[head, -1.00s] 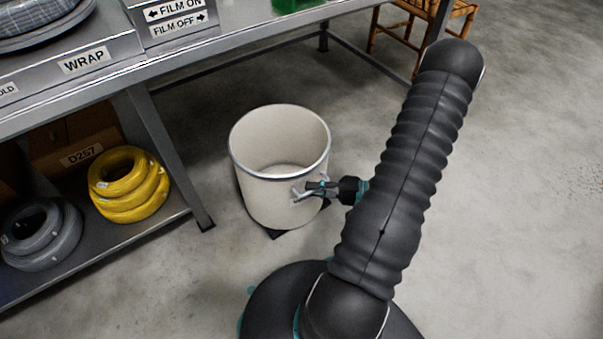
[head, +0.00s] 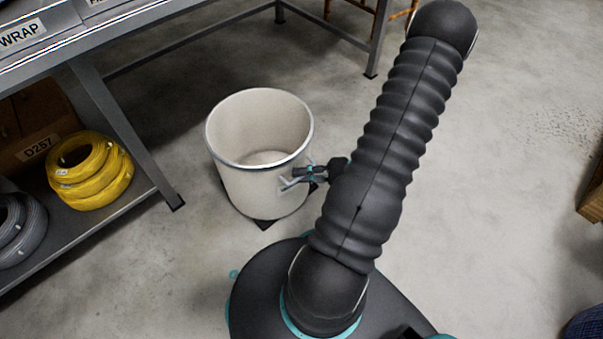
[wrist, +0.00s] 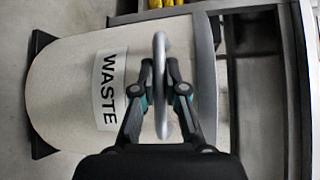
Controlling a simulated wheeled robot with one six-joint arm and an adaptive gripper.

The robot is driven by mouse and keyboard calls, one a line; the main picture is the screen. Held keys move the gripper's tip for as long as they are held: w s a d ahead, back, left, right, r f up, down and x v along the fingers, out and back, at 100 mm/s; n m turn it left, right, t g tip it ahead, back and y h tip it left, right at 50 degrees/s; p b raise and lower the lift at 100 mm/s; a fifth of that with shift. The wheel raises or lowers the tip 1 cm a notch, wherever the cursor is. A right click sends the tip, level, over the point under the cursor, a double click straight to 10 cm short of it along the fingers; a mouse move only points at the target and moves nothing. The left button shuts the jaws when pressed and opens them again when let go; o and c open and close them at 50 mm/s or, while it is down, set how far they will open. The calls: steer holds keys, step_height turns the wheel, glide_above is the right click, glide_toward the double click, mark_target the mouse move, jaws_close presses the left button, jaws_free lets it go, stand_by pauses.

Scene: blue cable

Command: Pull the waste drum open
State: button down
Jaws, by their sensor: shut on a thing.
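The waste drum (head: 255,193) is a cream, open-topped drum with a metal rim, standing on a dark base on the floor left of my arm. In the wrist view the drum (wrist: 75,75) carries a WASTE label (wrist: 108,90). Its grey bar handle (wrist: 161,50) stands out from the wall. My gripper (wrist: 160,88) is shut on the handle, one finger on each side. In the head view my gripper (head: 303,172) meets the drum's right side. The drum looks empty inside.
A metal workbench (head: 120,130) stands at the left, with yellow cable coils (head: 92,170) and grey coils (head: 20,228) on its lower shelf. A wooden object (head: 592,195) is at the right edge. The concrete floor between is clear.

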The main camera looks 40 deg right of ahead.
steer(key=c, duration=1.2)
jaws_free()
steer(key=v, duration=1.2)
